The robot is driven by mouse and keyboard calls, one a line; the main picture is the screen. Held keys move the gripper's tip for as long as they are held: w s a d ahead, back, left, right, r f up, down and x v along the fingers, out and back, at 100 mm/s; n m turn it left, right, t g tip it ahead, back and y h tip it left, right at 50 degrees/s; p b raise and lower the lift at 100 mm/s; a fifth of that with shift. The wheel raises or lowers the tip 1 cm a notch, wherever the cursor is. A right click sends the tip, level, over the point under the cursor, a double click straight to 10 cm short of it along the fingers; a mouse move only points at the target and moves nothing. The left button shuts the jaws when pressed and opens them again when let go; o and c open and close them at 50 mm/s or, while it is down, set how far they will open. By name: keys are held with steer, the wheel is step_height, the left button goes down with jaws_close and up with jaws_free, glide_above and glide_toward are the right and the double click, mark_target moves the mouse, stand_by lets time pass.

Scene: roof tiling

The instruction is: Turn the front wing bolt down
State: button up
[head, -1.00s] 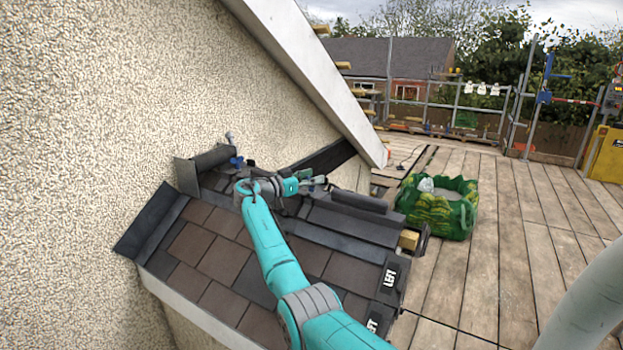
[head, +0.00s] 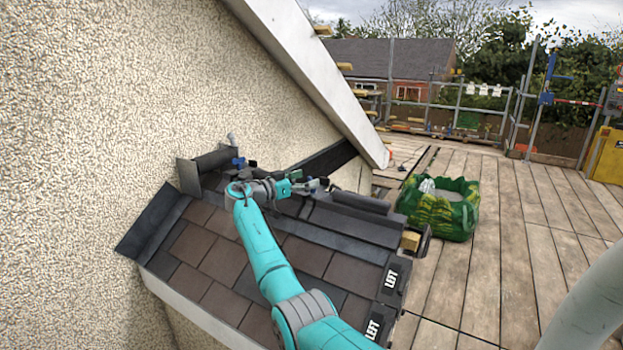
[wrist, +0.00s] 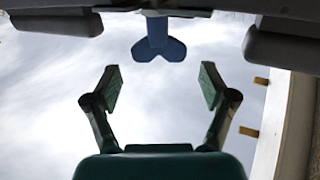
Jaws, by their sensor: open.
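A blue wing bolt (wrist: 158,40) with two rounded wings hangs from a dark edge at the top of the wrist view. My gripper (wrist: 160,87) is open there, with green-padded fingers set apart on either side of the bolt's line. The bolt is beyond the fingertips, centred between them, and nothing is between the pads. In the head view my gripper (head: 316,185) is beside the dark ridge at the top of the small tiled roof (head: 218,260). A blue fitting (head: 238,162) shows at the ridge's wall end; I cannot tell whether it is the same bolt.
Dark ridge pieces (head: 360,202) lie along the roof top, close to my gripper. A rough rendered wall (head: 110,110) rises on the left, with a sloping white board (head: 310,75) above. A green bag (head: 462,217) stands on the planks at right. The planked deck (head: 510,270) is mostly clear.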

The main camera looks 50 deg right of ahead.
steer(key=v, duration=0.9)
steer(key=shift+a, duration=0.1)
